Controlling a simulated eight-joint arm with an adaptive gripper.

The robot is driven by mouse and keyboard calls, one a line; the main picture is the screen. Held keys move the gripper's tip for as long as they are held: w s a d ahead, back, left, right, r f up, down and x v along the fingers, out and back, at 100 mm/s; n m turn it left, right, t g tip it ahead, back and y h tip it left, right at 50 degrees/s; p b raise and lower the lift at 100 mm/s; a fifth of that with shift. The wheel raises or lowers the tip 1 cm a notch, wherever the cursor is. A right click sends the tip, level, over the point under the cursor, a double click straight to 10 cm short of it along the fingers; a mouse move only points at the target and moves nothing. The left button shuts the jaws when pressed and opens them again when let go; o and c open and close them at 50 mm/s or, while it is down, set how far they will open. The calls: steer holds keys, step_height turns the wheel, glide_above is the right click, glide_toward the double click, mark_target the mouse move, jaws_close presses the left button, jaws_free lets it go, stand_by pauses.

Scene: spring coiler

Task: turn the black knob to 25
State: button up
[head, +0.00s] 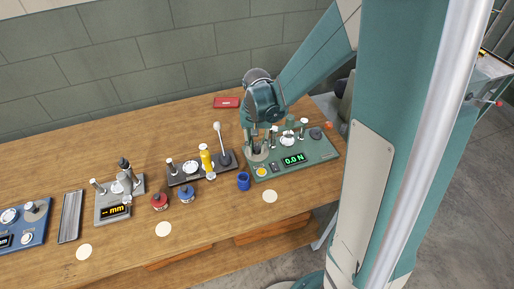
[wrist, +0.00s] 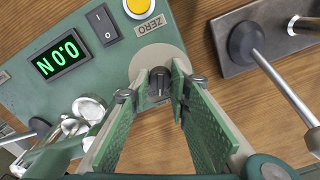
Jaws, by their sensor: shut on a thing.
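The black knob (wrist: 159,82) sits on a round beige plate (wrist: 150,56) at the edge of the green instrument (wrist: 40,100). My gripper (wrist: 160,84) points down over it, its green-padded fingers closed on the knob's sides. In the head view my gripper (head: 259,150) is at the left end of the green instrument (head: 313,156) and hides the knob. The instrument's green display (head: 293,160) reads 0.0 N. I cannot make out any scale marks or the knob's setting.
A yellow button (wrist: 139,7) marked ZERO and a black rocker switch (wrist: 102,24) are near the knob. A dark stand with a lever (wrist: 248,46) lies beside the instrument. A blue cup (head: 243,181) stands in front on the wooden table (head: 210,225). A red box (head: 226,102) lies behind.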

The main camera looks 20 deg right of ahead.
mark_target(257, 147)
steer(key=shift+m, duration=1.3)
steer(key=o, duration=0.9)
steer(key=shift+r, duration=0.1)
steer(key=shift+r, duration=5.9)
